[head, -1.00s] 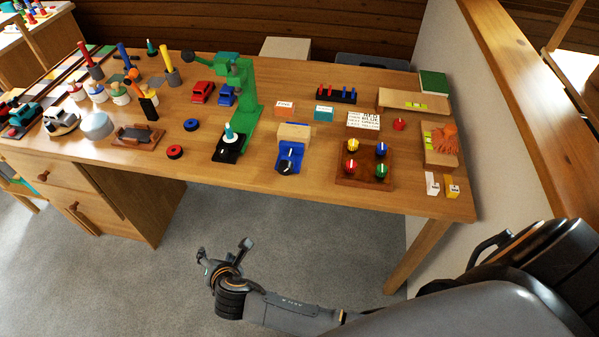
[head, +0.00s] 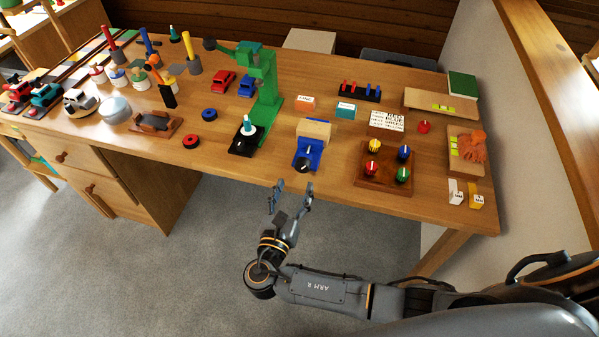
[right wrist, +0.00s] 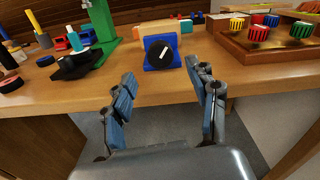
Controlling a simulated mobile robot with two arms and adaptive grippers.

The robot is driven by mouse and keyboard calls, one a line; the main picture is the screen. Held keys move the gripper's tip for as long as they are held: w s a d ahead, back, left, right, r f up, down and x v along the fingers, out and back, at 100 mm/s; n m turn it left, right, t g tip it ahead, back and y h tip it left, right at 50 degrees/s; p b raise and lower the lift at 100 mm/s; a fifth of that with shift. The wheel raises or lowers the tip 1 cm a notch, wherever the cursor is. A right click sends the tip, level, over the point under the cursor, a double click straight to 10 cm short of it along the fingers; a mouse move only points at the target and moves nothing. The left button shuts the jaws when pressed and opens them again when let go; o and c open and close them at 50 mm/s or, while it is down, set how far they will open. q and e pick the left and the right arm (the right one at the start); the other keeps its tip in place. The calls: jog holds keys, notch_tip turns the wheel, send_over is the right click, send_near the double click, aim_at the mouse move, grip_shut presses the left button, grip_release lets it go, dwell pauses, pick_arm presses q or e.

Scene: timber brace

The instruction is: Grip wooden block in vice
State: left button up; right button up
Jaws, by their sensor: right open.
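The blue vice (head: 307,157) stands near the front edge of the table, with a black knob (head: 304,164) bearing a white pointer on its front. The pale wooden block (head: 315,130) is at the back of the vice, seemingly between its jaws; whether it is clamped cannot be told. My right gripper (head: 292,188) is open and empty in front of the table edge, just short of the vice. In the right wrist view the knob (right wrist: 162,54) faces me, beyond and between the open fingers (right wrist: 160,85). The block (right wrist: 156,28) shows partly behind the vice there. My left gripper is not in view.
A green press (head: 266,95) with a black base stands left of the vice. A wooden board with several coloured knobs (head: 372,183) is to its right. Small labelled blocks (head: 345,111) and a peg rack (head: 359,92) lie behind. The front table edge is between gripper and vice.

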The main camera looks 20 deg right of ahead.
aim_at(302, 168)
jog(key=x, duration=0.5)
jog(key=c, duration=1.2)
jog(key=shift+o, duration=0.2)
jog(key=shift+m, duration=0.4)
jog(key=m, duration=0.3)
jog(key=shift+d+m+b, duration=0.1)
jog(key=shift+m+b, duration=0.5)
jog(key=shift+m, duration=1)
